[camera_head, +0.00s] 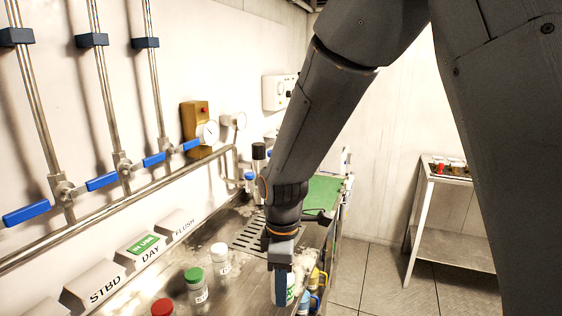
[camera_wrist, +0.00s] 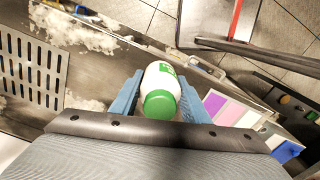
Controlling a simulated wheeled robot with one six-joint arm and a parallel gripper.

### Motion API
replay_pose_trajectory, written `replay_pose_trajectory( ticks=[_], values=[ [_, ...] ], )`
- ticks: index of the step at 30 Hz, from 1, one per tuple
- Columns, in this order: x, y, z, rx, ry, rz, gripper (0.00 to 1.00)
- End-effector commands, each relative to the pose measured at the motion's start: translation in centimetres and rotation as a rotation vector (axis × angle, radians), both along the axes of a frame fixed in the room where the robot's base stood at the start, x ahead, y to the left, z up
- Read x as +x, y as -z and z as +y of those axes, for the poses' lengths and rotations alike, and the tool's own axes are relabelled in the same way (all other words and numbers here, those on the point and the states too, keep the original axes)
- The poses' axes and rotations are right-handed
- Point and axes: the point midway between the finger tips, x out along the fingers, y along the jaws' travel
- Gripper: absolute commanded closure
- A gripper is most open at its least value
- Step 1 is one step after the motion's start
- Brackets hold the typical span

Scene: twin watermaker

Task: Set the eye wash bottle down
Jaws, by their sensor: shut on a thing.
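The eye wash bottle (camera_wrist: 160,88) is white with a green cap and a green label, held between the blue fingers of my gripper (camera_wrist: 158,95) in the wrist view. In the head view my gripper (camera_head: 283,288) hangs low over the front side of the steel counter (camera_head: 235,285), at its right edge. Only a sliver of the bottle (camera_head: 291,290) shows there beside the blue finger. I cannot tell whether the bottle's base touches the counter.
Bottles with green (camera_head: 195,285), white (camera_head: 220,258) and red (camera_head: 162,307) caps stand on the counter to the left. A slotted drain (camera_head: 250,236) and a green mat (camera_head: 322,192) lie farther back. A side table (camera_head: 445,178) stands right.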

Motion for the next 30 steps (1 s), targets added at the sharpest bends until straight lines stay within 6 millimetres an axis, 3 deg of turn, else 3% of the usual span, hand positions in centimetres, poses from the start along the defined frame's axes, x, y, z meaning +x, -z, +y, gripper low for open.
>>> replay_pose_trajectory(
  ticks=[5, 9, 15, 18, 24, 30],
  values=[
    [3.1, 6.0, -4.0, -0.003, 0.324, 0.006, 0.86],
    [5.6, 11.7, -8.4, -0.003, 0.664, 0.007, 0.86],
    [7.6, 19.0, -14.4, -0.003, 1.108, 0.006, 0.86],
    [8.0, 21.5, -16.6, -0.002, 1.271, 0.004, 0.86],
    [8.3, 24.1, -18.9, 0.0, 1.447, 0.002, 0.86],
    [8.4, 24.3, -19.2, 0.002, 1.473, 0.0, 0.86]
  ],
)
